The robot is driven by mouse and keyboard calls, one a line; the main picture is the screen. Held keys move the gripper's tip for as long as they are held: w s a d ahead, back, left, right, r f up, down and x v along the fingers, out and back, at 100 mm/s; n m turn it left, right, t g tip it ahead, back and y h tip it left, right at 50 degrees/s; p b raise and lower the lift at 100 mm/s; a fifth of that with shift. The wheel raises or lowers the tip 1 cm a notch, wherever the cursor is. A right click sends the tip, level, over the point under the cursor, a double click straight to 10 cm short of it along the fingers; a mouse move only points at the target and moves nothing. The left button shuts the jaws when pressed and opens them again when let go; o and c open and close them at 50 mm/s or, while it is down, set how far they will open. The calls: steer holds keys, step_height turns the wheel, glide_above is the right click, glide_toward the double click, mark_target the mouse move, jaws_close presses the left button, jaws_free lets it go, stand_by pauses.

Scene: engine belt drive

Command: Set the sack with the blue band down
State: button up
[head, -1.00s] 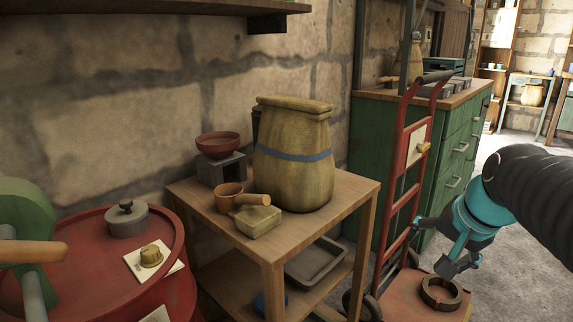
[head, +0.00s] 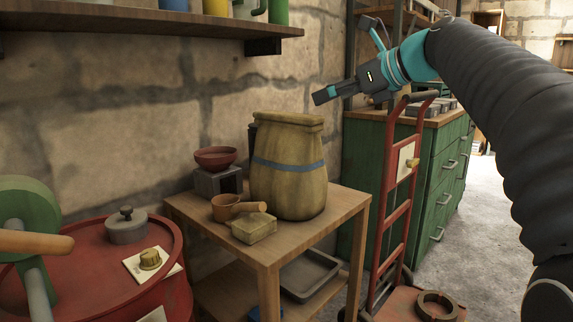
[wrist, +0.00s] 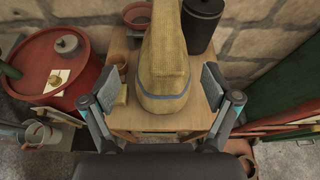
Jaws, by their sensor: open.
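A brown cup (head: 226,207), a pale block (head: 253,228) and a red bowl on a grey stand (head: 216,158) share the table. A red drum (head: 170,262) stands at left. A red hand truck (head: 397,215) and green cabinet (head: 445,190) stand at right.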

glide_toward(290, 114)
steer(key=shift+m, duration=0.3)
steer(key=w, duration=0.1)
steer(key=w+a+f, duration=0.1)
steer(key=w+a+f+b, duration=0.1)
steer(key=shift+w+f, duration=0.25)
steer(key=shift+w, duration=0.05)
steer(key=a, duration=0.1)
steer(key=w+a, duration=0.1)
steer(key=a, duration=0.1)
steer(key=a+f, duration=0.1)
steer(key=a, duration=0.1)
steer(key=shift+w, duration=0.4)
steer(key=shift+w+a+f+b, duration=0.1)
steer(key=shift+w+a+b, duration=0.05)
steer(key=shift+w+b, duration=0.2)
steer(key=shift+w, duration=0.1)
steer(key=shift+c, duration=0.7)
steer(key=shift+d, duration=0.25)
steer(key=c, duration=0.4)
steer(key=shift+a, duration=0.25)
steer(key=c, duration=0.8)
jaws_close()
steer(key=shift+r, duration=0.35)
